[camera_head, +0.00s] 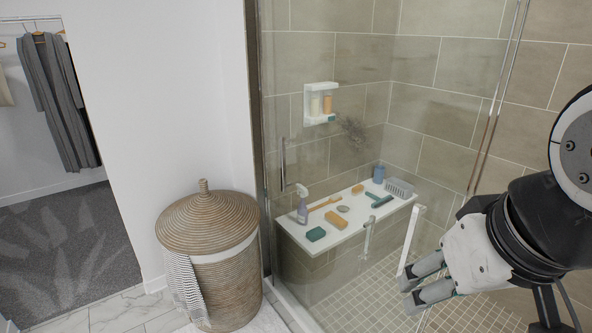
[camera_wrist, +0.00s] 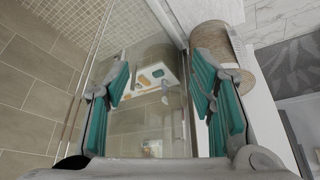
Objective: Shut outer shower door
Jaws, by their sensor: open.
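The shower's clear glass (camera_head: 330,130) runs across the middle of the head view, with thin metal edges. A slim upright metal handle (camera_head: 283,165) shows at its left side. A pale upright bar handle (camera_head: 411,240) stands just left of my gripper, with another bar (camera_head: 368,236) further left. The glass makes it hard to tell which panel each belongs to, or how far the outer door stands open. My gripper (camera_head: 407,291) is open and empty, low at the right, close to the pale bar; contact cannot be told. In the wrist view, its teal-padded fingers (camera_wrist: 160,88) are spread before the glass.
A tiled bench (camera_head: 345,240) with bottles, brushes and a basket stands inside the shower. A lidded wicker hamper (camera_head: 210,250) with a striped towel (camera_head: 184,285) stands outside, left of the glass. A doorway with grey carpet (camera_head: 70,240) lies further left.

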